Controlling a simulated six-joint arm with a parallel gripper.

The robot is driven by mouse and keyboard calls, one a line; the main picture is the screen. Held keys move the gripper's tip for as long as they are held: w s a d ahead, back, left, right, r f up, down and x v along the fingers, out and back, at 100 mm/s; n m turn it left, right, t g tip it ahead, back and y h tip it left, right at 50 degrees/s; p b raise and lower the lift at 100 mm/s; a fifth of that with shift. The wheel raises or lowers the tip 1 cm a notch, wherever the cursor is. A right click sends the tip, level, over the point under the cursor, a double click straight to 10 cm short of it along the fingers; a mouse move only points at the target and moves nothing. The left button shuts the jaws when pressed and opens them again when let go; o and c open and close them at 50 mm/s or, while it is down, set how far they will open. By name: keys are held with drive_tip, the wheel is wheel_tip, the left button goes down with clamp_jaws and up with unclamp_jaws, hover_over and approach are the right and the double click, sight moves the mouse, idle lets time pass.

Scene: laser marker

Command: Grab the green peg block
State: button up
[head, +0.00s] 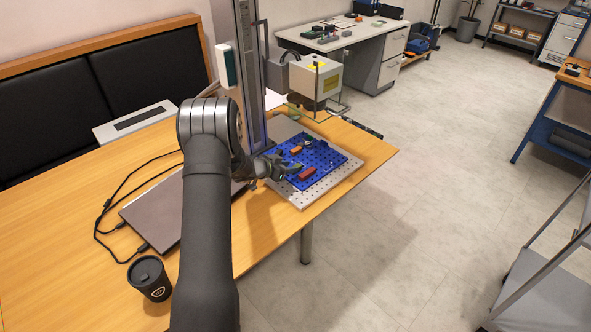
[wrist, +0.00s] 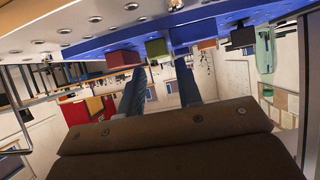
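The green peg block (wrist: 156,48) shows in the wrist view, on the blue pegboard (wrist: 88,45), which appears upside down along the top. My gripper (wrist: 161,68) has its two fingers spread apart, with nothing between them. The green block lies just past the fingertips, in line with the gap between them and nearer the left finger. In the head view my gripper (head: 286,167) is low over the left part of the blue pegboard (head: 332,160). I cannot clearly make out the green block there beside the dark fingers.
A red block (head: 307,173) lies close to the fingertips; it is left of the green block in the wrist view (wrist: 122,58). An orange block (head: 296,150) and a black block (wrist: 243,36) are also on the board. A laser column (head: 250,75) rises behind. A laptop (head: 160,212) and cup (head: 149,279) are left.

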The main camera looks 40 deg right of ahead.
drive_tip(key=x, duration=0.3)
drive_tip(key=shift+d+f, duration=0.1)
drive_tip(key=shift+f, duration=0.15)
clamp_jaws()
drive_tip(key=shift+r, duration=0.15)
